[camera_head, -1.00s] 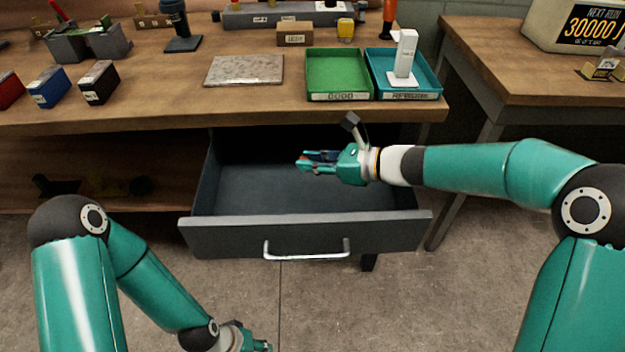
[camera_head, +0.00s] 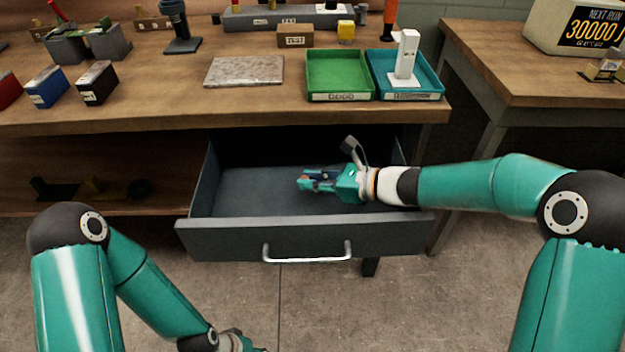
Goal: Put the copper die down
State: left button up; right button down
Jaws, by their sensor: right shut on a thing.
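My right gripper (camera_head: 308,181) is over the open drawer (camera_head: 250,190), low and toward its right half. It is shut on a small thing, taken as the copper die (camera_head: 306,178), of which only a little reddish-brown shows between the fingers. The fingers hide most of the die. I cannot tell whether it touches the drawer floor. The rest of the visible drawer floor is bare. My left gripper (camera_head: 258,350) is at the bottom edge of the view, mostly cut off, away from the drawer.
The workbench above holds a grey stone plate (camera_head: 245,70), a green tray (camera_head: 338,75) and a blue tray (camera_head: 433,81) with a white stand (camera_head: 405,62). The drawer front with its handle (camera_head: 307,256) and side walls bound the space around my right gripper.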

jog(key=shift+f+b, duration=0.35)
jog(key=shift+b, duration=0.15)
jog(key=c, duration=1.1)
grip_release()
jog(key=shift+s+f, duration=0.1)
jog(key=shift+s, duration=0.05)
jog(key=shift+r+p, duration=0.3)
jog(key=shift+p, duration=0.2)
jog(key=shift+d+r+p, duration=0.3)
jog(key=shift+r+p, duration=0.2)
jog(key=shift+p, duration=0.1)
jog(key=v, duration=0.7)
